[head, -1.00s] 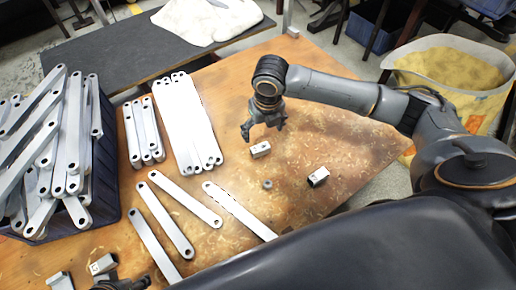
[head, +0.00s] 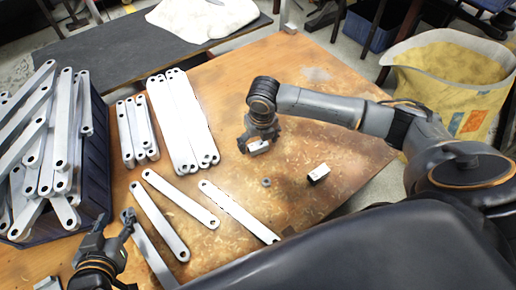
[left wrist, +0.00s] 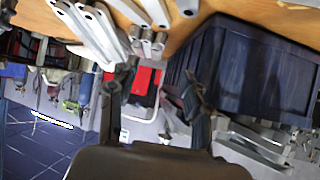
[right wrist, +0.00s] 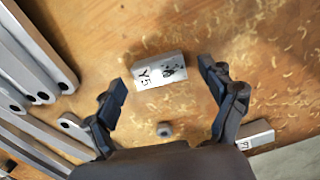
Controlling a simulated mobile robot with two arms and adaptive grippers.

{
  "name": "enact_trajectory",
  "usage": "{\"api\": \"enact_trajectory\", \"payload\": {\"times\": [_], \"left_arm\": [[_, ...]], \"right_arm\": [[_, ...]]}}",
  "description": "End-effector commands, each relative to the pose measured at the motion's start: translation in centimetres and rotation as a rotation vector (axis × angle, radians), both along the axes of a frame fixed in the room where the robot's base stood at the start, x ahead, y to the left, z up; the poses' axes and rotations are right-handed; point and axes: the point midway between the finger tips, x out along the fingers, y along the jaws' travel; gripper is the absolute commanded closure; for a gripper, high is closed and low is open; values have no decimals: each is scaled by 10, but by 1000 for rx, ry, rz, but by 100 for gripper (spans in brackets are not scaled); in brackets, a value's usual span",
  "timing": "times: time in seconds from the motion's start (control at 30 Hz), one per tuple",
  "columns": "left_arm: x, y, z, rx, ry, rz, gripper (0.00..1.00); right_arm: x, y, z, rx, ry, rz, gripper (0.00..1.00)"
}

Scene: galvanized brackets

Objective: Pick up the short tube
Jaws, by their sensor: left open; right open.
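A small round grey piece with a hole, apparently the short tube (head: 266,182), stands on the wooden table. It also shows in the right wrist view (right wrist: 164,129), nearer my palm than the fingertips. A pale rectangular block (right wrist: 160,71) with dark markings lies just beyond and between the right fingertips. In the head view this block (head: 258,147) is partly covered by my right gripper (head: 260,138). The right gripper (right wrist: 165,82) is open and points down, with nothing held. My left gripper (head: 114,222) is open and empty at the lower left, beside flat bars.
Another block (head: 318,173) lies right of the tube. Flat galvanized bars (head: 160,220) lie left of it, with bar stacks (head: 183,120) behind. A dark blue crate (head: 97,160) full of bars stands at left. The table's right part is clear.

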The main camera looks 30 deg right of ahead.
Motion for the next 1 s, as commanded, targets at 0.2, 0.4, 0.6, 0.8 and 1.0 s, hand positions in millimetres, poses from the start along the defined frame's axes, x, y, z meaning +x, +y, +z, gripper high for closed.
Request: {"api": "enact_trajectory", "payload": {"times": [0.2,0.4,0.6,0.8,1.0], "left_arm": [[15,-7,19,-29,-126,-9,51],[17,-8,22,-33,-141,-10,51],[17,-8,22,-33,-140,-10,51],[17,-8,22,-33,-139,-10,51],[17,-8,22,-33,-139,-10,51]], "right_arm": [[1,0,-14,0,0,0,17],[1,0,-14,0,0,1,17],[1,0,-14,0,0,1,41],[1,0,-14,0,0,1,76],[1,0,-14,-1,0,0,77]]}}
